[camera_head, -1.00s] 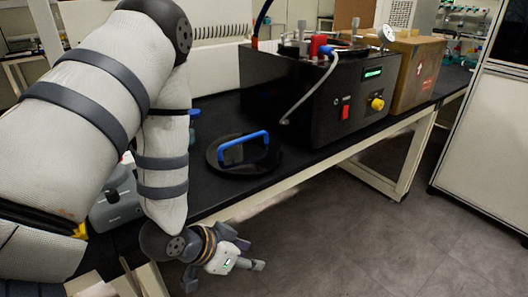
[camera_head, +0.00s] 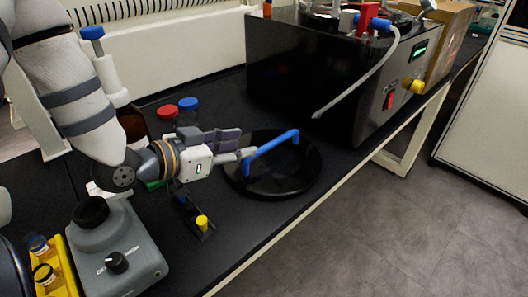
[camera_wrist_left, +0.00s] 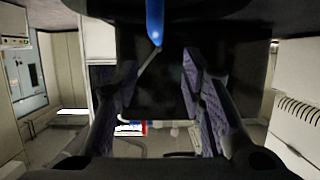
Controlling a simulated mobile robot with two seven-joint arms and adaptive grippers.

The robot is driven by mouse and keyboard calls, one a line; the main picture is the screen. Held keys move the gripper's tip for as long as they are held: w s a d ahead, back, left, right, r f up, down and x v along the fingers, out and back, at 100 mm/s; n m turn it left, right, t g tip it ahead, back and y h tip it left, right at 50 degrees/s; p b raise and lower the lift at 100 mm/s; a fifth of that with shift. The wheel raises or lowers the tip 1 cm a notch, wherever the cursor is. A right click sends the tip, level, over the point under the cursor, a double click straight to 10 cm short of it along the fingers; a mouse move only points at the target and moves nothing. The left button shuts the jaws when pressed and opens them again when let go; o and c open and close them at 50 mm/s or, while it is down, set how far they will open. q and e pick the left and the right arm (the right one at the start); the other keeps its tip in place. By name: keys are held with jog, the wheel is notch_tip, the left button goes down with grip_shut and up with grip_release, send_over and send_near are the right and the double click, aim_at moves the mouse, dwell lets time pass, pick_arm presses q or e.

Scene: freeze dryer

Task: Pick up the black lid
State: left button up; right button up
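The black lid (camera_head: 290,183) lies flat on the black bench, a round disc with a blue arched handle (camera_head: 272,145) standing up from it. My left gripper (camera_head: 243,146) comes in from the left, low over the lid's left side, with its fingers pointing at the handle's near end. In the left wrist view my gripper (camera_wrist_left: 160,75) has its two fingers apart, and the blue handle (camera_wrist_left: 155,22) shows beyond and between them at the top. I cannot tell whether a finger touches the handle. The right gripper is not in view.
A black freeze dryer box (camera_head: 325,85) with a grey hose stands behind the lid. Red- and blue-capped bottles (camera_head: 188,110) stand behind my gripper. A grey mixer (camera_head: 115,255) and a yellow rack (camera_head: 55,270) are at the front left. The bench's front edge is close to the lid.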

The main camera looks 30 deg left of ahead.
aim_at(267, 145)
pick_arm(q)
jog(key=x, duration=0.3)
jog(key=b+x, duration=0.1)
jog(key=x, duration=0.3)
jog(key=f+b+x, duration=0.1)
jog(key=x, duration=0.2)
jog(key=shift+d+f, duration=0.2)
jog(key=shift+d, duration=0.1)
jog(key=shift+w+r, duration=0.15)
jog(key=shift+w, duration=0.05)
grip_shut()
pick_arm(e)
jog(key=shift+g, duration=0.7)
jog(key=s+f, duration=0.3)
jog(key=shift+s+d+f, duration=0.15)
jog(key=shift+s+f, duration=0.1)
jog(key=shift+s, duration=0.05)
